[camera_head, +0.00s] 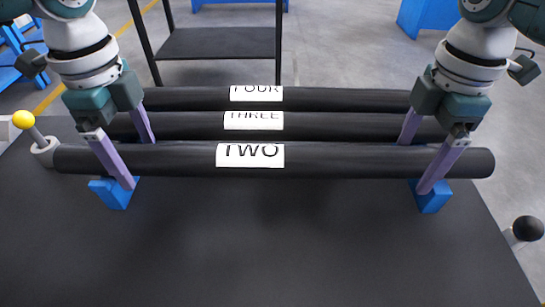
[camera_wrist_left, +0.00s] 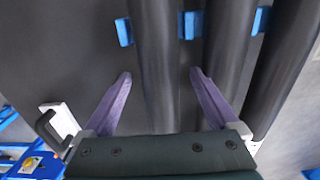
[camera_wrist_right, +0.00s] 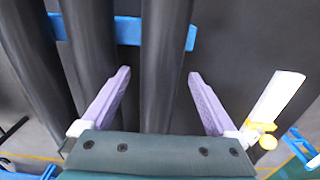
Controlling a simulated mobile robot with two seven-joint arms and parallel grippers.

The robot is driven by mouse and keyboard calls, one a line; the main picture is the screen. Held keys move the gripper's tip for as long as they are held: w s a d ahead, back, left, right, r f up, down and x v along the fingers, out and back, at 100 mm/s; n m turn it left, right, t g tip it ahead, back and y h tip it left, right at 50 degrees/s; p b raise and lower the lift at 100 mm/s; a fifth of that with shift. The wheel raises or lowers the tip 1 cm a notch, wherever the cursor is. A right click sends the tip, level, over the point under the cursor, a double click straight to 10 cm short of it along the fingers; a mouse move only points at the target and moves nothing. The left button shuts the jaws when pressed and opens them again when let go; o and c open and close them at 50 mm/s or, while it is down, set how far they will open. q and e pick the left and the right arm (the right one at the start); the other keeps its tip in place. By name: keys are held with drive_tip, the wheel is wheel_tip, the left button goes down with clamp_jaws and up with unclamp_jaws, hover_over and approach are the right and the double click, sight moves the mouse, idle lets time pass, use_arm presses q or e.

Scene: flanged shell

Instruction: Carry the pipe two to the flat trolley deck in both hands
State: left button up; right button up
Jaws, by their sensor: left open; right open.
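Pipe two (camera_head: 340,161) is a long black pipe with a white label reading TWO. It lies level across blue supports (camera_head: 113,192) on a black surface, nearest in a row of pipes. My left gripper (camera_head: 140,163) is open with its purple fingers on either side of the pipe near its left end. My right gripper (camera_head: 413,167) is open astride the pipe near its right end. The pipe also runs between the fingers in the left wrist view (camera_wrist_left: 155,60) and right wrist view (camera_wrist_right: 165,60). I cannot tell which surface is the flat trolley deck.
Pipe three (camera_head: 320,127) and pipe four (camera_head: 330,98) lie close behind, parallel. A yellow knob (camera_head: 23,119) stands at the left and a black knob (camera_head: 528,229) at the right. A dark shelf with black posts (camera_head: 220,42) stands behind. The front surface (camera_head: 270,250) is clear.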

use_arm(q)
clamp_jaws()
use_arm(e)
clamp_jaws()
idle(0.4)
idle(0.5)
